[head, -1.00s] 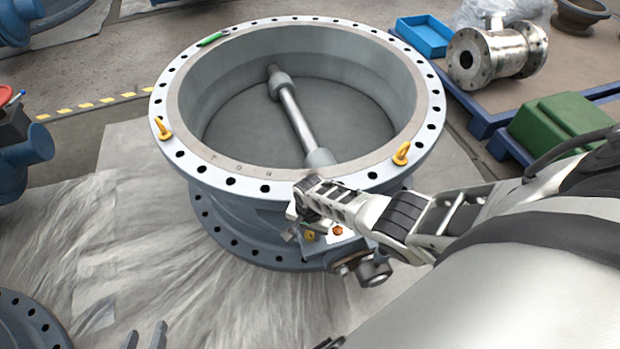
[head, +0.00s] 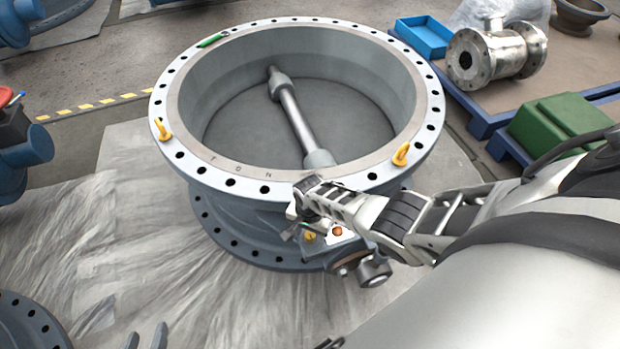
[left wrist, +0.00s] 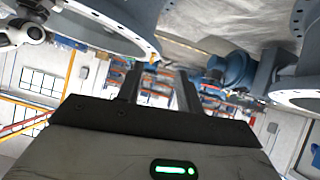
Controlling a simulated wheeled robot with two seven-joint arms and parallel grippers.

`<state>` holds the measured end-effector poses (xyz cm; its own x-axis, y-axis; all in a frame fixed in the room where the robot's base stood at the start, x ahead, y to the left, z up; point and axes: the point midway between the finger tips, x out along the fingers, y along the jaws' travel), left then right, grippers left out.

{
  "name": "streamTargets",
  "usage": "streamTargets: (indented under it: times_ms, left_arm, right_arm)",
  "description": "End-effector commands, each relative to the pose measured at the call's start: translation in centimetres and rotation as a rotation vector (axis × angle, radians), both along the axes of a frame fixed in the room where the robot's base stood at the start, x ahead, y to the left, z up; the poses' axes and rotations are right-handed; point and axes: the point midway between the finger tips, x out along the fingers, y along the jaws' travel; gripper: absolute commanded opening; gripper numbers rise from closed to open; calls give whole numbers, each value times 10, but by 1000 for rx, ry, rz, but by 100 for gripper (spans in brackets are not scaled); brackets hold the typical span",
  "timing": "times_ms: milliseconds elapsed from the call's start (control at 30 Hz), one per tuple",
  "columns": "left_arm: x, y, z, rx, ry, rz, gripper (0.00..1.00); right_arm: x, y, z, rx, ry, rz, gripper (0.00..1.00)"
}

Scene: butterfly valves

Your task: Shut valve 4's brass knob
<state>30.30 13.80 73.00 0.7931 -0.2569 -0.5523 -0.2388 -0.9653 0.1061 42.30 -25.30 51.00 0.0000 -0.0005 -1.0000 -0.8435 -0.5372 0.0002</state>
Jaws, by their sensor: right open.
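A large grey butterfly valve body (head: 235,213) stands on the floor in the middle of the head view, its round opening facing up. A small brass-yellow piece (head: 310,237), which may be the knob, shows low on its front side. An orange piece on a white plate (head: 338,231) is just to its right. My right gripper (head: 302,231) is open at the front side, its fingers close to the brass piece; contact cannot be told. No number 4 is readable. My left gripper (head: 146,338) is open and empty at the bottom edge; its fingers also show in the left wrist view (left wrist: 158,88).
Yellow lifting eyes (head: 401,154) and a green item (head: 212,40) sit on the flange rim. A dark round fitting (head: 374,270) juts out below my right forearm. A green box (head: 555,119) and a steel valve (head: 497,55) stand at right.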

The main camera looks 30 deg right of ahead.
Motion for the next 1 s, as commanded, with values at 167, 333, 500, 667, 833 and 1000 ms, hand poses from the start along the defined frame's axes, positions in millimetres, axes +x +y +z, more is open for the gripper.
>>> streamTargets:
  times_ms: [167,333,500,667,833,1000]
  left_arm:
    - [-1,1,15,14,0,-2,36]
    - [-5,6,25,57,22,-10,36]
    - [-9,10,28,85,43,-18,36]
    - [-6,13,33,92,38,-14,36]
    - [-4,14,35,93,35,-8,36]
    - [-4,13,33,87,38,0,36]
  right_arm:
    - [0,0,21,1,-2,1,49]
    - [0,-1,61,0,-1,-1,49]
    - [0,0,102,0,-2,1,49]
    - [0,-1,133,-1,-2,-1,49]
    - [0,0,153,0,-1,-1,49]
    - [0,0,159,0,0,-1,49]
